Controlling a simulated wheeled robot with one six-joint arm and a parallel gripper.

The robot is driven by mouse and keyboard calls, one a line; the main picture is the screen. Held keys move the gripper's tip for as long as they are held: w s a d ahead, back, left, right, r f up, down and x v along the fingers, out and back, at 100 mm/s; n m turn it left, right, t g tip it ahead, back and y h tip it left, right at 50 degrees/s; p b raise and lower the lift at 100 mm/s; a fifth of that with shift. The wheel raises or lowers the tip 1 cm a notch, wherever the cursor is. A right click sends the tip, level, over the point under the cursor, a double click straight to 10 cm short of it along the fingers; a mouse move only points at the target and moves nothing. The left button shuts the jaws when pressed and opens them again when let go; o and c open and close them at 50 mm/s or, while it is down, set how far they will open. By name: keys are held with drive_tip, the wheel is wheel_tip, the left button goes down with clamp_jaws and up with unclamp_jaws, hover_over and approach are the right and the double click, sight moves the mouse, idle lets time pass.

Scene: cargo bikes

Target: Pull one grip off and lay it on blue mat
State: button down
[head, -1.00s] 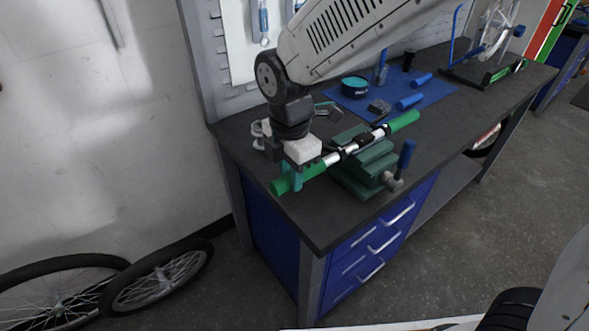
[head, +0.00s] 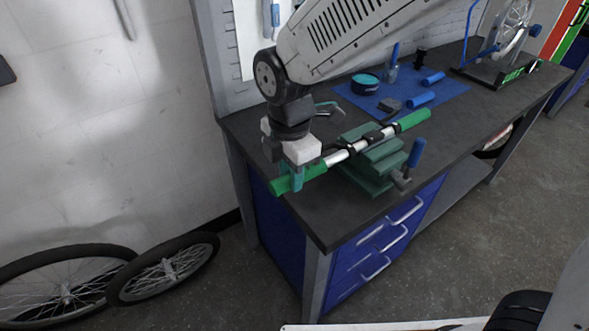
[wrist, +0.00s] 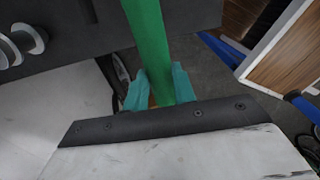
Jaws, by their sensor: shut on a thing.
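A silver handlebar (head: 337,157) is clamped in a green vise (head: 368,180), with a green grip (head: 285,185) at its left end and another green grip (head: 413,120) at its right end. My gripper (head: 296,178) is shut on the left grip, its teal fingers on both sides of it. In the wrist view the green grip (wrist: 148,40) runs between the teal fingertips (wrist: 158,88). Whether the bar still reaches inside this grip is hidden. The blue mat (head: 452,90) lies farther back on the bench.
On the mat are a round tin (head: 365,83), a bottle (head: 391,70), a dark block (head: 390,104) and blue cylinders (head: 421,100). The vise's blue handle (head: 416,153) stands up at right. A wheel stand (head: 497,65) is at the far end. Bare mat shows at its right.

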drive_tip(key=shift+s+a, duration=0.4)
drive_tip(key=shift+a, duration=0.2)
drive_tip(key=shift+s+a, duration=0.35)
drive_tip(key=shift+a, duration=0.2)
drive_tip(key=shift+a, duration=0.1)
drive_tip(key=shift+s+a, duration=0.65)
drive_tip(key=shift+a, duration=0.2)
drive_tip(key=shift+s+a, duration=0.6)
drive_tip(key=shift+a, duration=0.25)
drive_tip(key=shift+r, duration=0.1)
drive_tip(key=shift+s+a+r, duration=0.15)
drive_tip(key=shift+a+r, duration=0.05)
drive_tip(key=shift+r, duration=0.6)
drive_tip(key=shift+s+a+r, duration=0.15)
drive_tip(key=shift+a+r, duration=0.1)
drive_tip(key=shift+r, duration=0.6)
drive_tip(key=shift+s+a+r, duration=0.15)
drive_tip(key=shift+a+r, duration=0.05)
drive_tip(key=shift+r, duration=0.6)
